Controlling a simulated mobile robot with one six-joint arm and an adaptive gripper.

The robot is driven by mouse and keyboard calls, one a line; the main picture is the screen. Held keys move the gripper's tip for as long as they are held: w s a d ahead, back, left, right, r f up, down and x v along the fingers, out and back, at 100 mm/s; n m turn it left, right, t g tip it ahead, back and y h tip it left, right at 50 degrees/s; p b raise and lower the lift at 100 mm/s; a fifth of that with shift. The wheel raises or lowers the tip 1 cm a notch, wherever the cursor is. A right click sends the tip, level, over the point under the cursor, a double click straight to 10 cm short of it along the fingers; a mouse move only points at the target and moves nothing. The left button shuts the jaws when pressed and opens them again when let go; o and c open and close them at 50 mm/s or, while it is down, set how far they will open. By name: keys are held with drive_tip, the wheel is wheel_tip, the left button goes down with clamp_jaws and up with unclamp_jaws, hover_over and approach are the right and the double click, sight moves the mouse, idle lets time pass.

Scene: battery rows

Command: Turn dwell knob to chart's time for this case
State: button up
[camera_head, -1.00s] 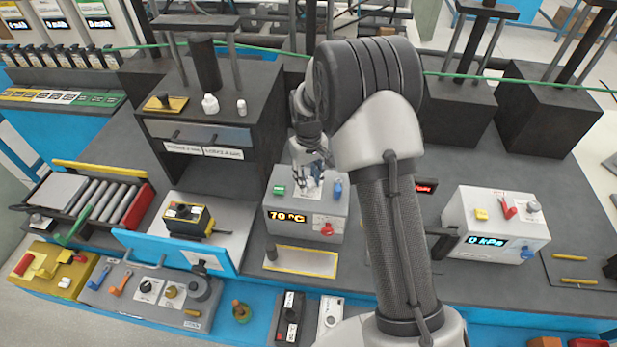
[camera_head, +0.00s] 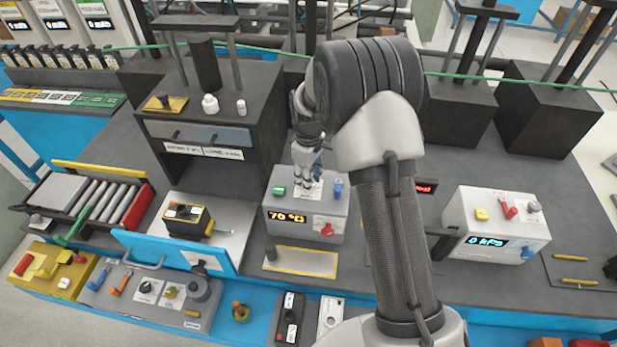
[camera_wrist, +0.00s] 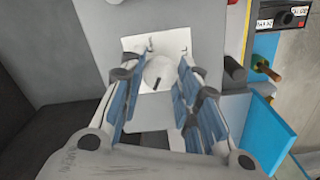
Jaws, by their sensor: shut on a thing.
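A grey box (camera_head: 290,230) with an orange 70 °C display (camera_head: 287,218) stands near the middle of the bench. My gripper (camera_head: 308,180) points down at its top face, shut on a round pale knob that it hides in the head view. In the wrist view the knob (camera_wrist: 159,73) sits on a white plate (camera_wrist: 176,46) between the blue-padded fingers of my gripper (camera_wrist: 163,80). A short dark mark shows on the knob's face. The dial marks are mostly hidden or too small to read. No time chart is legible.
A green button (camera_head: 279,190), a blue knob (camera_head: 338,189) and a red knob (camera_head: 327,230) are close by on the same box. A 0 kPa box (camera_head: 492,225) stands to the right. A dark cabinet (camera_head: 215,180) stands left and behind.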

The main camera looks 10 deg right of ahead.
idle(0.3)
drive_tip(key=o, duration=1.1)
drive_tip(key=shift+r, duration=0.1)
wheel_tip(320, 180, up, 12)
drive_tip(key=shift+f, duration=0.1)
